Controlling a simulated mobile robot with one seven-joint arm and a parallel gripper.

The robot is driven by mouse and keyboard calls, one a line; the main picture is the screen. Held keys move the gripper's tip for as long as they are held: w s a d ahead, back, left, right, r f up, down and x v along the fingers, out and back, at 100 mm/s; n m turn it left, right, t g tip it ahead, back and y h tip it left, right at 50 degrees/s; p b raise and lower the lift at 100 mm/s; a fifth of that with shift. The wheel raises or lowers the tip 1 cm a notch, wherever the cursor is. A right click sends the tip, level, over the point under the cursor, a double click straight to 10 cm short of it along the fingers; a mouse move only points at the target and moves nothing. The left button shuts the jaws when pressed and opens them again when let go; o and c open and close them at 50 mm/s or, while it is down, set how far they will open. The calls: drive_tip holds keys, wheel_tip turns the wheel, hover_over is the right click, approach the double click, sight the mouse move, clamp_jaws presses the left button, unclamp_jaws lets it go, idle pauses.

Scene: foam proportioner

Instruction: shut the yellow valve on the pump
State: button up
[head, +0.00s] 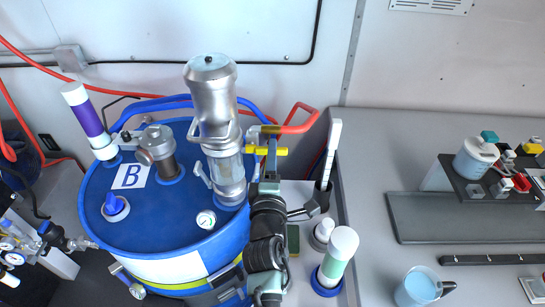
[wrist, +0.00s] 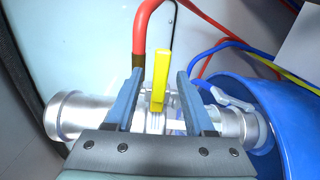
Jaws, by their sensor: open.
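The pump (head: 213,95) is a silver cylinder standing on the blue drum (head: 105,235), and it lies sideways across the wrist view (wrist: 75,115). The yellow valve handle (wrist: 161,75) is a flat lever, seen near the red hose's connection to the pump. It also shows in the head view (head: 255,150), beside the pump. My gripper (wrist: 158,88) is open, with one finger on each side of the yellow handle and visible gaps between. In the head view my gripper (head: 271,168) reaches up from below to the valve and partly hides it.
A red hose (head: 300,118) leaves the valve side. A white-and-green bottle (head: 338,255) stands right of my arm. The grey counter (head: 375,170) is mostly clear nearby.

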drive_tip(key=s+p, duration=0.1)
drive_tip(key=s, duration=1.2)
idle(0.4)
